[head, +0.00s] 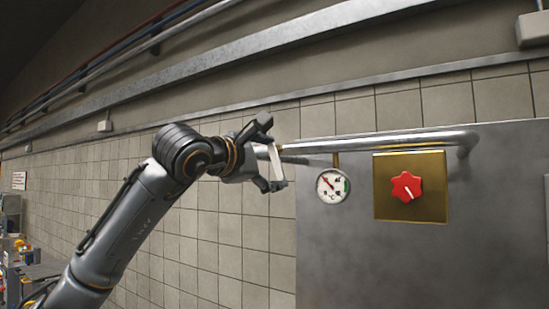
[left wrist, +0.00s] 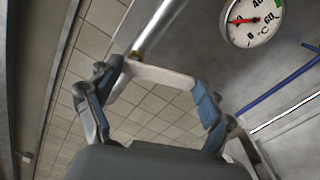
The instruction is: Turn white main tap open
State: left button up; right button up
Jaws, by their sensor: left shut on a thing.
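The white main tap (head: 277,165) is a pale lever at the left end of a metal pipe on the wall. My left gripper (head: 268,156) is at the lever, with one finger at its upper end and one at its lower end. In the left wrist view the white lever (left wrist: 163,75) spans between the two blue-grey fingers, which are shut on its ends. In the head view the lever stands nearly upright, slightly tilted. The tap's body is partly hidden behind the gripper. My right gripper is not in view.
A metal pipe (head: 400,142) runs right from the tap. A round temperature gauge (head: 332,186) hangs below it. A red star-shaped knob (head: 406,187) sits on a brass plate (head: 432,165) over a steel panel (head: 345,260). Tiled wall lies behind my arm.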

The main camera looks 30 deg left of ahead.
pick_arm(q)
jog(key=shift+a+m, duration=0.1)
jog(key=shift+m, duration=0.3)
jog(key=shift+a+m, duration=0.15)
jog(key=shift+m, duration=0.35)
jog(key=shift+f+m, duration=0.1)
jog(key=shift+m, duration=0.2)
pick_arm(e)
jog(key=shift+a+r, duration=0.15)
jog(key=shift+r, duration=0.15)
pick_arm(q)
jog(key=shift+a+p, duration=0.1)
jog(key=shift+p, duration=0.2)
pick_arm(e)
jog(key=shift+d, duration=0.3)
pick_arm(q)
jog(key=o, duration=1.6)
jog(key=shift+w, duration=0.1)
jog(key=s, duration=0.8)
jog(key=s+a, duration=0.1)
jog(key=s, duration=0.3)
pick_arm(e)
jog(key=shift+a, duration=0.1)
